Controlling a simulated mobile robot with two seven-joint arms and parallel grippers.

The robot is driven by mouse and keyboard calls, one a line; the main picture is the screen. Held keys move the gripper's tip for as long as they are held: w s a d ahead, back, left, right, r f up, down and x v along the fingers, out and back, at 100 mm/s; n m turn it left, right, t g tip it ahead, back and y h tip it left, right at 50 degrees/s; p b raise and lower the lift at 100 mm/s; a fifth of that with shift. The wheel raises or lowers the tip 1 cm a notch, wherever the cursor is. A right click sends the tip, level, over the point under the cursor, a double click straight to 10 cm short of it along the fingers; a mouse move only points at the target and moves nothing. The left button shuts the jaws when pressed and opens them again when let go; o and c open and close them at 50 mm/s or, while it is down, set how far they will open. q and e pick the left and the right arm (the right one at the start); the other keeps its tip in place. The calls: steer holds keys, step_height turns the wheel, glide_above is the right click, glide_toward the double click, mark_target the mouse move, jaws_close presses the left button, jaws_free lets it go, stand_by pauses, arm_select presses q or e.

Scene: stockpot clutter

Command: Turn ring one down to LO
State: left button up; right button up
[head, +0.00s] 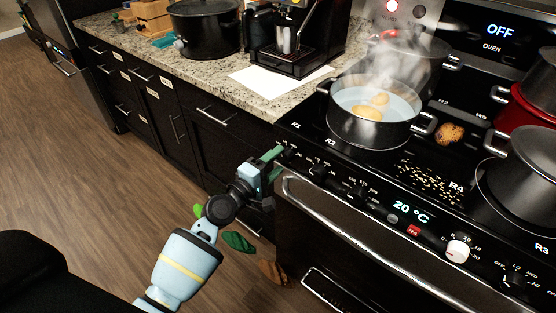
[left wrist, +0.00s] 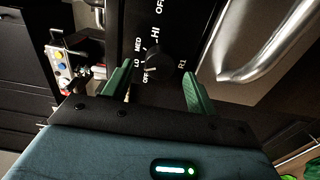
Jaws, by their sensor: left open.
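The ring one knob (left wrist: 157,62) is black and sits on the stove's front panel, marked R1, with OFF, LO, MED and HI printed around it in the left wrist view. I cannot tell for sure where its pointer stands. My left gripper (head: 276,162) is at the left end of the stove front. Its green fingers (left wrist: 157,88) are open, apart, with the knob ahead between them; I see no contact. In the head view the knob is small and partly hidden by the gripper. My right gripper is not in view.
A steaming pot (head: 368,128) holding potatoes in water stands on the front left of the cooktop (head: 300,118). The oven handle (left wrist: 275,50) juts out right of the knob. Crumbs and a loose potato (head: 449,134) lie on the cooktop. Drawers (head: 215,120) stand left.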

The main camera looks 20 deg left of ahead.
arm_select(q)
steer(key=v, duration=0.6)
steer(key=shift+s, duration=0.1)
stand_by(0.3)
steer(key=s+d+f+m+g+y+p, duration=0.1)
steer(key=s+f+m+g+p, duration=0.1)
steer(key=s+f+m, duration=0.5)
steer(key=s+f+m+g+y+p, duration=0.1)
steer(key=s+f+g+p, duration=0.2)
steer(key=s, duration=0.8)
steer(key=s+f+m+g+y+p, duration=0.2)
steer(key=s+m, duration=0.6)
steer(key=s, duration=1.2)
steer(key=shift+f+g+p, duration=0.45)
steer(key=shift+f+g, duration=0.15)
steer(key=shift+f, duration=0.35)
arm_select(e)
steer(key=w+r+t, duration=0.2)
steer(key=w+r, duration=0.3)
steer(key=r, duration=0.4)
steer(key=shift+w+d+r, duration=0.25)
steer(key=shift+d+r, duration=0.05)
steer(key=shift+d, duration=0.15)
